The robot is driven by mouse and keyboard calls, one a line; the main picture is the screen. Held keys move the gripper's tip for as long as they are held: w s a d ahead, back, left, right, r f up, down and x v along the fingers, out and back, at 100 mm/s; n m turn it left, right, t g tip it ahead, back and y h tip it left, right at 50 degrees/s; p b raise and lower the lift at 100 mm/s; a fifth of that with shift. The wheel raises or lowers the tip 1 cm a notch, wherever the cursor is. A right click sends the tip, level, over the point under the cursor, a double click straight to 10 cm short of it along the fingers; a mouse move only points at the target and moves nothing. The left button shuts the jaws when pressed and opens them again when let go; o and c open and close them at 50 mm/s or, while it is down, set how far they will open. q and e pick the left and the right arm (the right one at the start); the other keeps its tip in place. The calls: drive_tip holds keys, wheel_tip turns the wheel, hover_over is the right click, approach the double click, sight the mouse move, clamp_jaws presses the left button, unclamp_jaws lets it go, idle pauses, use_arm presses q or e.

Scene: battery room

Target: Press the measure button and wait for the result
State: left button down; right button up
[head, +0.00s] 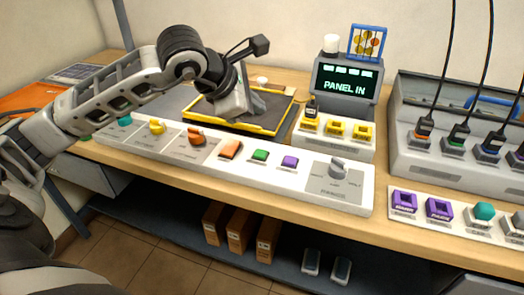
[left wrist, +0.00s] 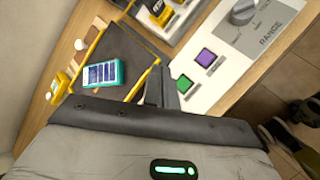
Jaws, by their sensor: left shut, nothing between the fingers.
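The long white control panel (head: 320,180) runs along the front of the bench. The labels are too small to read, so I cannot tell which is the measure button. The green button (left wrist: 185,83) and purple button (left wrist: 205,57) also show in the left wrist view. My left gripper (head: 246,112) is shut and empty, behind the panel over the dark yellow-edged tray (head: 287,117). A display (head: 345,80) reads "PANEL IN". My right gripper is not in view.
A teal handheld device (left wrist: 103,74) lies on the tray in the left wrist view. A grey rack (head: 410,130) with cabled plugs stands at the right, behind a strip with purple sockets (head: 405,201). Yellow sockets (head: 335,129) sit below the display.

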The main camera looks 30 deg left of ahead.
use_arm(q)
drive_tip(key=b, duration=0.6)
hover_over(256, 155)
wheel_tip(256, 155, down, 8)
drive_tip(key=shift+r, duration=0.25)
drive_tip(key=shift+f+b, duration=0.35)
drive_tip(key=shift+f, duration=0.35)
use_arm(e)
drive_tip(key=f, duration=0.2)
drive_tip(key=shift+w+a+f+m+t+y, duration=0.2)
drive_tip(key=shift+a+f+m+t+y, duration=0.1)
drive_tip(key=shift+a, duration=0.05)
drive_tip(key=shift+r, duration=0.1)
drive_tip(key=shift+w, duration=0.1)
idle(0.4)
use_arm(q)
drive_tip(key=shift+f+b, duration=0.4)
drive_tip(key=shift+b, duration=0.45)
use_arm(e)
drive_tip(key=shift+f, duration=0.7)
